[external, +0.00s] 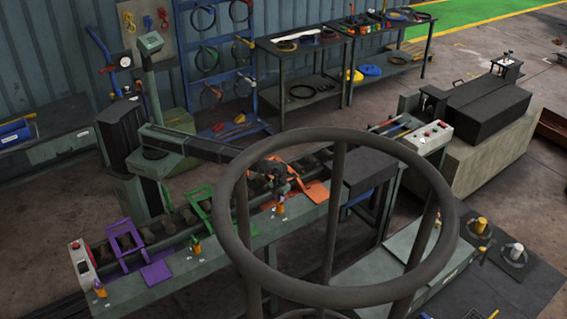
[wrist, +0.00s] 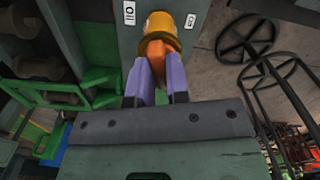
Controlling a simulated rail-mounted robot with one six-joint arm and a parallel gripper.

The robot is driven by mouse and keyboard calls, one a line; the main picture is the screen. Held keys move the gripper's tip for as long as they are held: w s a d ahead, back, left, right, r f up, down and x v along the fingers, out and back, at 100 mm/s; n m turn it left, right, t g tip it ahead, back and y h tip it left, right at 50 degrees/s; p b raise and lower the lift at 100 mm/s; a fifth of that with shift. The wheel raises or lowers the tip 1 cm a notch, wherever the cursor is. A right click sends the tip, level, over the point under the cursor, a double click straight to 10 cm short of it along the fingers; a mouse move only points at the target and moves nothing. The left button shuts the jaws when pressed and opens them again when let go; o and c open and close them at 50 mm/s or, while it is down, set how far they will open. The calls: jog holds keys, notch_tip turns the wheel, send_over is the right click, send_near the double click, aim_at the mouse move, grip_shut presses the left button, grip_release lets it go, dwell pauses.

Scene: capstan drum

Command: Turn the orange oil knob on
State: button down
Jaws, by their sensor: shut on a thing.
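The orange oil knob (wrist: 156,50) has an orange handle below a yellow round body (wrist: 162,30), on a grey-green panel in the wrist view. My gripper (wrist: 158,75) has two purple fingers, closed on either side of the orange handle. In the external view my gripper (external: 280,186) is low over the front edge of the long green bench, at the small orange and yellow knob (external: 280,207). White labels (wrist: 129,13) and (wrist: 190,20) flank the knob. The knob's exact angle is hard to tell.
An orange frame (external: 312,192), a green frame (external: 197,208) and a purple frame (external: 123,240) stand along the bench. Similar small knobs (external: 195,248) and (external: 99,289) sit further left on its front. A large dark handwheel (external: 226,235) stands in the foreground.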

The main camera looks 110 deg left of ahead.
jog(key=shift+m, duration=1.7)
jog(key=c, duration=1.1)
grip_release()
notch_tip(320, 180, up, 11)
jog(key=p, duration=1)
jog(key=shift+p, duration=0.4)
jog(key=shift+f, duration=0.1)
